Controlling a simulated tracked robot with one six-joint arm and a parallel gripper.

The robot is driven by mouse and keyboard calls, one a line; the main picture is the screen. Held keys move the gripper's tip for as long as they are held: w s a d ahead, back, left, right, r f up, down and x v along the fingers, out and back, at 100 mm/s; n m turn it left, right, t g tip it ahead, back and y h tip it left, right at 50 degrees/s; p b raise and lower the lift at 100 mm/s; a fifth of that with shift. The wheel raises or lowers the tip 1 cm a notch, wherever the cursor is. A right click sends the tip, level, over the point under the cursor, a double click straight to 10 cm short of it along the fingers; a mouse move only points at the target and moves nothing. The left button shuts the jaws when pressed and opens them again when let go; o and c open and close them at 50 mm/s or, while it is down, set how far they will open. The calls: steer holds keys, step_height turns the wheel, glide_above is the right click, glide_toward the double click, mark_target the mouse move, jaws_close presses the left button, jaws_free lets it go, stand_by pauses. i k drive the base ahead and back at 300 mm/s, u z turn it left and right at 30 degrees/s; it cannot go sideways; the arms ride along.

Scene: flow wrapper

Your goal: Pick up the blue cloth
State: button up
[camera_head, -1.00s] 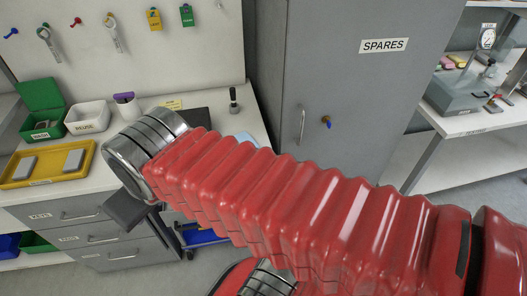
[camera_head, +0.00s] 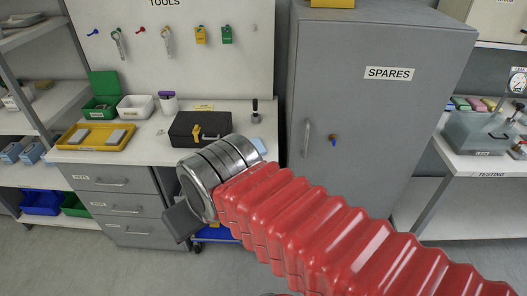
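A light-blue flat patch (camera_head: 259,144), which looks like the blue cloth, lies on the right end of the white workbench, partly hidden behind my arm's metal wrist. My gripper (camera_head: 181,222) shows as a dark grey block below the metal wrist. It is in front of the bench drawers and apart from the patch, to its lower left. Its fingers are not clear enough to show whether they are open or shut, and I see nothing held.
On the bench stand a black case (camera_head: 186,130) with a yellow latch, a yellow tray (camera_head: 68,140), a green box (camera_head: 98,86), a white bin (camera_head: 134,113) and a dark-handled tool (camera_head: 255,107). A grey SPARES cabinet (camera_head: 370,120) stands right of the bench. Floor shows at lower left.

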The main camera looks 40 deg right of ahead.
mark_target(256, 142)
steer(key=z, duration=0.4)
steer(key=i, duration=0.75)
steer(key=z, duration=0.9)
steer(key=i, duration=0.5)
steer(key=z, duration=0.4)
steer(key=k, duration=0.7)
steer(key=z, duration=0.4)
